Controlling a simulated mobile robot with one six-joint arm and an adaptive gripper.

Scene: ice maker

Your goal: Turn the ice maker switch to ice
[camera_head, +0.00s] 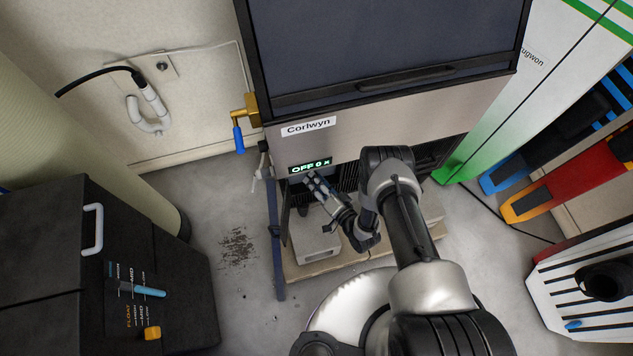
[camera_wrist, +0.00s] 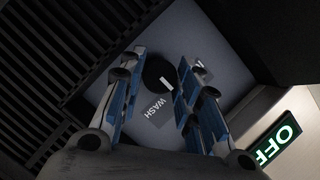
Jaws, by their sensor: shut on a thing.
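The ice maker (camera_head: 380,120) is a large grey machine with a dark front door and a "Corlwyn" label. Its green display (camera_head: 310,166) reads OFF, and the display also shows in the wrist view (camera_wrist: 279,143). In the wrist view the switch (camera_wrist: 158,70) is a round black knob with a short white mark on a grey panel. A WASH label (camera_wrist: 157,108) lies beside it, and another label (camera_wrist: 200,68) is partly hidden by a finger. My gripper (camera_wrist: 160,74) is shut on the knob, with its blue-padded fingers on either side. In the head view my gripper (camera_head: 314,184) is just below the display.
A brass valve with a blue handle (camera_head: 239,138) sticks out at the machine's left side. A black cabinet (camera_head: 150,260) stands at the left. Red, orange and blue items (camera_head: 570,180) are at the right. Dark slatted grilles (camera_wrist: 40,90) flank the switch panel.

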